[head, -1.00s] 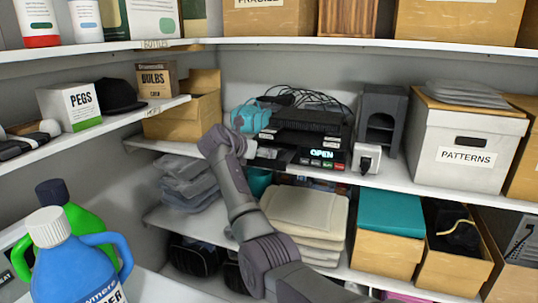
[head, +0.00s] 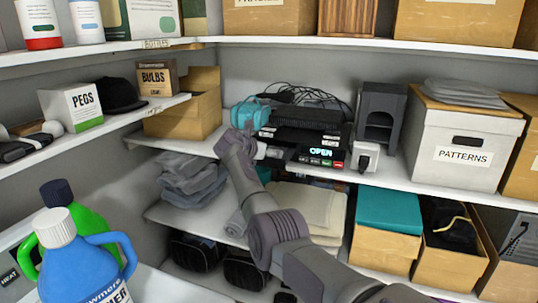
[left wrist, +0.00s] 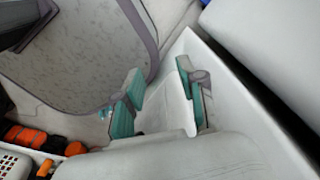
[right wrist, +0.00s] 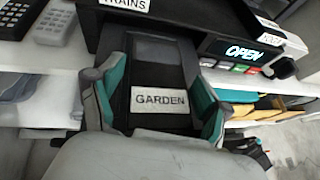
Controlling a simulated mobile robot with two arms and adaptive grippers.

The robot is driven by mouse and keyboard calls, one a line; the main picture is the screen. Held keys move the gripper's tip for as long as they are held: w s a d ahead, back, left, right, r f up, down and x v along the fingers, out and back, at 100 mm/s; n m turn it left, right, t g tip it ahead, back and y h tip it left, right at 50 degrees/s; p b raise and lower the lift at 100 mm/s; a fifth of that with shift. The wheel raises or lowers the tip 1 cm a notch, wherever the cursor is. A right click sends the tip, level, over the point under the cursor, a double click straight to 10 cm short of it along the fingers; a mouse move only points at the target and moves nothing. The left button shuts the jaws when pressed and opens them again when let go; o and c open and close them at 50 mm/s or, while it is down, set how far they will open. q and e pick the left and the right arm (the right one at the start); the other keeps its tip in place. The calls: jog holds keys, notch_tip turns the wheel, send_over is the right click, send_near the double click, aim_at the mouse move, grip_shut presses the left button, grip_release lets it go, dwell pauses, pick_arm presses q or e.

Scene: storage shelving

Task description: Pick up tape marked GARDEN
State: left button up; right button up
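The black GARDEN tape (right wrist: 160,101) with its white label lies between the fingers of my right gripper (right wrist: 160,95) in the right wrist view. The teal pads stand at either side of it, spread wide; firm contact on both sides is not clear. In the head view, my right arm hides much of this area. My left gripper (left wrist: 158,88) is open and empty in the left wrist view, near a pale surface; it is not seen in the head view.
A black device with an OPEN display (head: 320,151) stands right of the GARDEN tape. A TRAINS tape (right wrist: 124,4) lies behind. A white box marked PATTERNS (head: 464,156) and a grey stand (head: 381,118) are farther right.

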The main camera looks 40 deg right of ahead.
jog(key=c, duration=0.8)
jog(key=shift+r, duration=0.1)
